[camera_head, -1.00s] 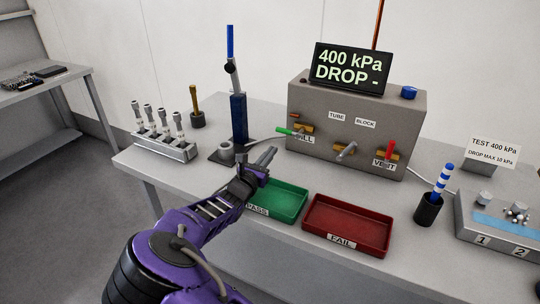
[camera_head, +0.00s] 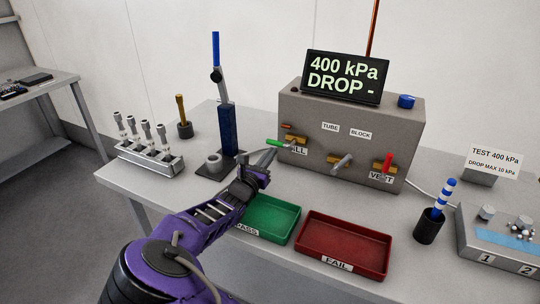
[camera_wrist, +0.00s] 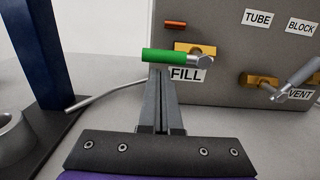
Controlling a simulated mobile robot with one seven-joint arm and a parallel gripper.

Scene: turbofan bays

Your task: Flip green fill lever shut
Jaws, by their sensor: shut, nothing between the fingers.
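The green fill lever (camera_head: 275,143) points left from its brass valve (camera_head: 295,140) on the front of the grey test box (camera_head: 320,111). In the wrist view the green lever (camera_wrist: 168,56) lies level above the FILL label (camera_wrist: 187,75), with a metal end at its right. My gripper (camera_head: 268,156) is shut and empty, with its tips at the lever. In the wrist view the gripper tips (camera_wrist: 161,72) are just below the green handle; I cannot tell whether they touch it.
A blue post stand (camera_head: 228,128) is close left of my gripper. The green PASS tray (camera_head: 268,216) and red FAIL tray (camera_head: 342,246) lie below and right. The middle valve handle (camera_head: 342,164) and red vent lever (camera_head: 388,162) are further right. The screen (camera_head: 345,77) reads 400 kPa.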

